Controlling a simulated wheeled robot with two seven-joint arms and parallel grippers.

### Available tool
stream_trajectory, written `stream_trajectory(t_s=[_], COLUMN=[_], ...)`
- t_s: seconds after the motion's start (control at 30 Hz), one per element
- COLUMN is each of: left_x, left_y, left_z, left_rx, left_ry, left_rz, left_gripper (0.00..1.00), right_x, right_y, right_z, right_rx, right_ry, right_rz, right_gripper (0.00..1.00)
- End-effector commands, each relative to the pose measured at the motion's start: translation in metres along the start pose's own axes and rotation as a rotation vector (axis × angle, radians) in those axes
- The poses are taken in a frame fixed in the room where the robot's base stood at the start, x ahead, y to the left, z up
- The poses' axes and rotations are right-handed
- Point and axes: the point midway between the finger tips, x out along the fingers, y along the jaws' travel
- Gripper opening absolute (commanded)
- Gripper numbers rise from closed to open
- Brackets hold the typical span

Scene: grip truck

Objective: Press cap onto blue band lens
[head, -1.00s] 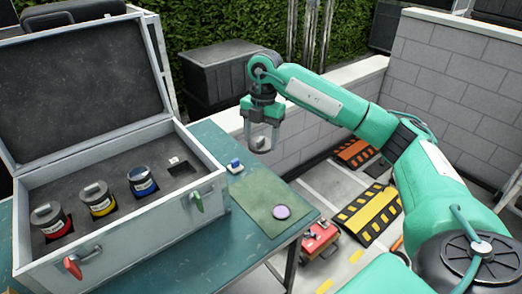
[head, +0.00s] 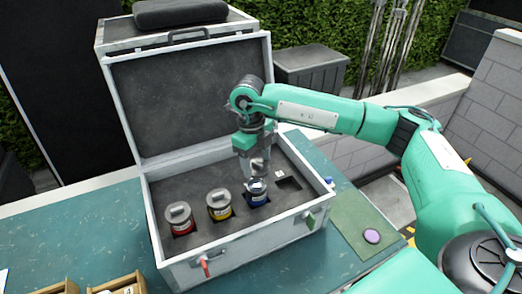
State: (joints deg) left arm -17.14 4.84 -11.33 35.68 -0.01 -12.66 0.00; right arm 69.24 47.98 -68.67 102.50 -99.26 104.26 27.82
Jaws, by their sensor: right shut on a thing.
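The blue band lens (head: 258,196) stands upright in the foam of the open case, right of the yellow band lens (head: 219,208). My right gripper (head: 258,169) is directly above it in the head view, fingers pointing down. It is shut on a small grey piece, probably the cap, mostly hidden between the fingers. I cannot tell whether this piece touches the lens top. The red band lens (head: 178,220) and the yellow one carry grey caps with raised grips. My left gripper is not in view.
The grey case (head: 240,243) has its lid raised behind my gripper. An empty square slot (head: 289,184) lies right of the blue band lens. A green mat (head: 350,228) with a purple disc (head: 372,236) lies on the teal table (head: 100,232). Cardboard boxes (head: 122,284) stand front left.

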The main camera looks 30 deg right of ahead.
Motion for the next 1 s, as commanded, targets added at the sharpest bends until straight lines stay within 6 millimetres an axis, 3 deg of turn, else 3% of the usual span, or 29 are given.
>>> stream_trajectory(t_s=[0.33,0.73,1.0], left_x=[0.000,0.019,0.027], left_y=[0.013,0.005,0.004], left_z=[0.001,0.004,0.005], left_rx=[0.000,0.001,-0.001], left_ry=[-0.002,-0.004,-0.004], left_rz=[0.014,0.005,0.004], left_gripper=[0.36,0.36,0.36], right_x=[0.008,0.046,0.055], right_y=[0.003,0.003,0.003], right_z=[0.000,0.004,0.006], right_rx=[-0.053,-0.051,-0.051], right_ry=[0.005,0.004,0.004], right_rz=[-0.005,-0.005,-0.005], right_gripper=[0.43,0.43,0.43])
